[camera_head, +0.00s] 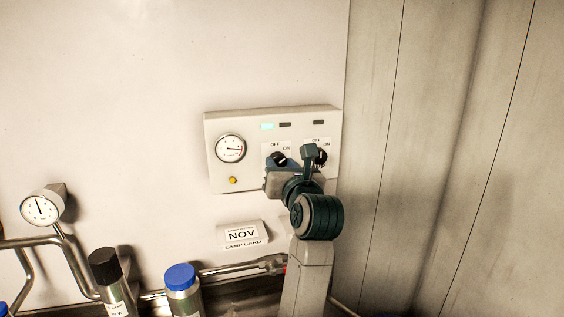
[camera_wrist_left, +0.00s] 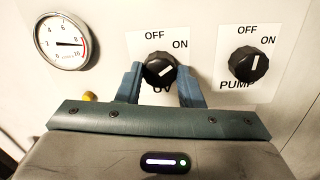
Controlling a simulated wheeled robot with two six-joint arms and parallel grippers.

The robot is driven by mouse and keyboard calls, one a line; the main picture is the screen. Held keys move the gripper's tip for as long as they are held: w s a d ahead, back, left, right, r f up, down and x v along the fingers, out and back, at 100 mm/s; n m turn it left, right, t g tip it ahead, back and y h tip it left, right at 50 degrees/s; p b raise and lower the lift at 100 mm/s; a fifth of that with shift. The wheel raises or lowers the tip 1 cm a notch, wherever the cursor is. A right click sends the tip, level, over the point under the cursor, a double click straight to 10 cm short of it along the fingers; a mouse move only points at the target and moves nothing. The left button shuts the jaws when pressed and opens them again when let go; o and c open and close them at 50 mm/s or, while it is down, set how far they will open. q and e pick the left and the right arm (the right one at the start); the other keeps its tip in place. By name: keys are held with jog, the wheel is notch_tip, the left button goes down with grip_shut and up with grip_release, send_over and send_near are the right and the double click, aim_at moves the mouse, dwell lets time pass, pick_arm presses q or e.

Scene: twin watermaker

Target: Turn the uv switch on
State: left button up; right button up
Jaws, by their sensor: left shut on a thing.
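The uv switch (camera_wrist_left: 158,68) is a round black knob with a white pointer line on a pale panel, with OFF above it and ON to its upper right. Its pointer leans up and to the right, towards ON. My left gripper (camera_wrist_left: 160,82) has one blue finger on each side of this knob and is shut on it. The UV label below is partly hidden. In the head view, the uv switch (camera_head: 277,158) shows beyond my left gripper (camera_head: 283,163). My right gripper is in neither view.
The pump switch (camera_wrist_left: 248,65) is a similar knob close on the right. A round gauge (camera_wrist_left: 61,42) and a yellow button (camera_head: 233,180) are on the left. One panel light (camera_head: 267,126) glows cyan; another light (camera_head: 285,125) is dark. A wooden wall (camera_head: 420,150) stands to the right.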

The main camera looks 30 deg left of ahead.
pick_arm(q)
jog(key=shift+m, duration=0.6)
jog(key=o, duration=1)
jog(key=shift+a, duration=0.1)
jog(key=shift+c, duration=0.2)
jog(key=shift+f, duration=0.1)
